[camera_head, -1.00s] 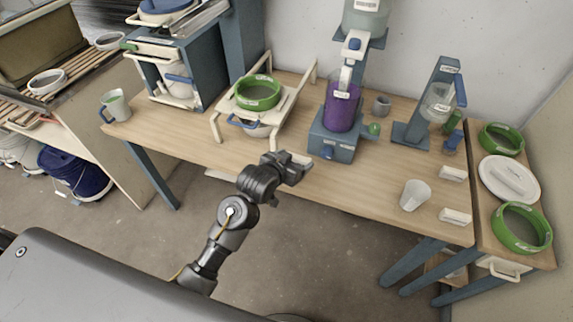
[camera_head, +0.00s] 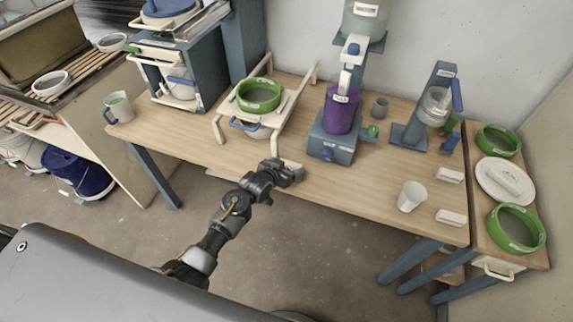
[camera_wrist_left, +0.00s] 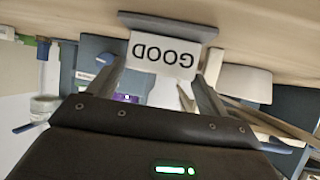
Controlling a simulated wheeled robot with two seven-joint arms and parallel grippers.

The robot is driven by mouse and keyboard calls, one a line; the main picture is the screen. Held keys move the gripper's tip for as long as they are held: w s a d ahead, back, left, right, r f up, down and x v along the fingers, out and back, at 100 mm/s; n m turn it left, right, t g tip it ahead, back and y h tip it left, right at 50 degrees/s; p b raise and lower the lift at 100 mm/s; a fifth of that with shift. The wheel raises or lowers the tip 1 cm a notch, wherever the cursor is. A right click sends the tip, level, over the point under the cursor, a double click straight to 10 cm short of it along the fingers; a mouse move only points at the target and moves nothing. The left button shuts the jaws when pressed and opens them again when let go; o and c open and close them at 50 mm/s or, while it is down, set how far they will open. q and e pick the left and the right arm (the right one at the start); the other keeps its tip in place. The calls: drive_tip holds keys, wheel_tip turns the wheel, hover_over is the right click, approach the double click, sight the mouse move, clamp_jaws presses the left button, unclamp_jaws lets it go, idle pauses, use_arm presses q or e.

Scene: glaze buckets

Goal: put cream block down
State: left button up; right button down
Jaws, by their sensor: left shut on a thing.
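My left gripper (camera_head: 288,176) is over the front edge of the wooden table (camera_head: 385,185). It is shut on a cream block (camera_head: 293,166), which shows only in part beyond the dark fingers in the head view. In the left wrist view the block (camera_wrist_left: 163,55) sits between the two fingertips (camera_wrist_left: 160,88), its label "GOOD" upside down in the picture. I cannot tell whether the block touches the tabletop. Two other pale labelled blocks, one (camera_head: 450,176) behind the other (camera_head: 451,217), lie at the table's right end. My right gripper is not in view.
A cream stand with a green sieve (camera_head: 258,97) is behind my gripper. A blue mixer with a purple jug (camera_head: 341,112) is to its right. The tabletop between gripper and cup is clear.

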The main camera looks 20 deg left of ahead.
use_arm(q)
drive_tip(key=shift+f, duration=0.1)
drive_tip(key=o, duration=1)
drive_tip(key=shift+c, duration=0.2)
drive_tip(key=v, duration=1.2)
drive_tip(key=shift+b, duration=0.45)
drive_tip(key=shift+d, duration=0.1)
